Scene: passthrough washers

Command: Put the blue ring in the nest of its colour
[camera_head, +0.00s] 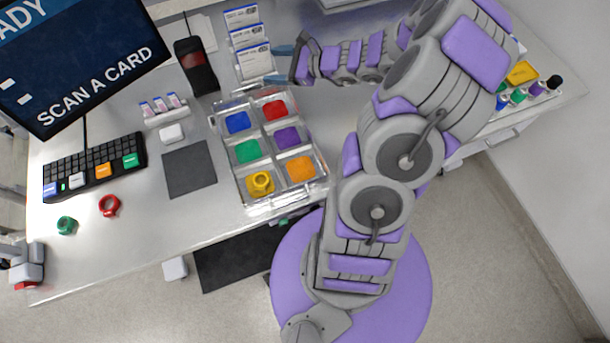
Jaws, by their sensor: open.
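The clear tray (218,128) stands mid-table with coloured nests in two columns. The blue nest (237,122) is at its upper left and looks empty. A yellow ring (260,184) sits in the yellow nest at the lower left. I cannot make out a blue ring; it may be hidden behind my arm. My gripper (280,64) is open above the back of the table, beyond the tray and beside the white cards. Its two blue-tinted fingers point left and nothing shows between them.
A red ring (109,206) and a green ring (66,225) lie at the left below the keyboard (95,165). A dark mat (189,168) is left of the tray. A card reader (197,66) and white cards (255,62) stand at the back. Coloured bottles (537,89) stand at right.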

